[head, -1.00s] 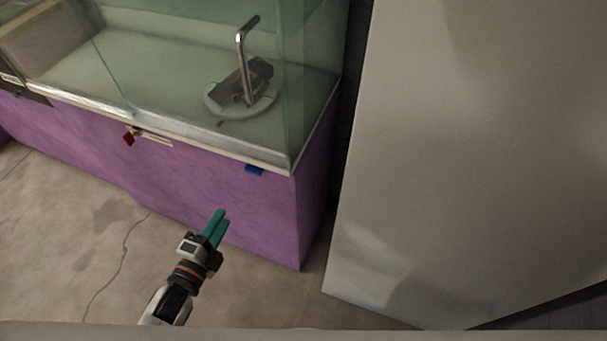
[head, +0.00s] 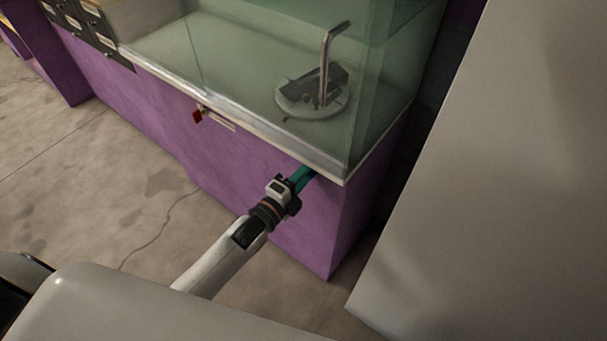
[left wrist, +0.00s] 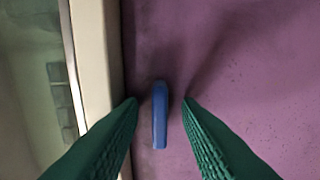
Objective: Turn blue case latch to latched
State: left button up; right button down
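The blue case latch (left wrist: 160,116) is a small blue bar on the purple front of the display case, just beside the pale rim, in the left wrist view. It stands lengthwise between the two green fingers of my left gripper (left wrist: 160,101), which are open with a gap on each side of it. In the head view my left gripper (head: 304,176) is at the case front just under the rim near the right corner, and it hides the latch. My right gripper is not in view.
The glass case (head: 235,48) holds a round stand (head: 292,108) with a dark object and a bent metal rod. A red tag (head: 197,116) hangs on the purple front to the left. A large pale panel (head: 510,170) stands close on the right. Bare floor lies left.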

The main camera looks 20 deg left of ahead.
pick_arm(q)
grip_shut()
jog(key=shift+n, duration=0.4)
jog(key=n+p, duration=0.5)
jog(key=n, duration=1.2)
jog(key=shift+p, duration=0.4)
dwell(0.4)
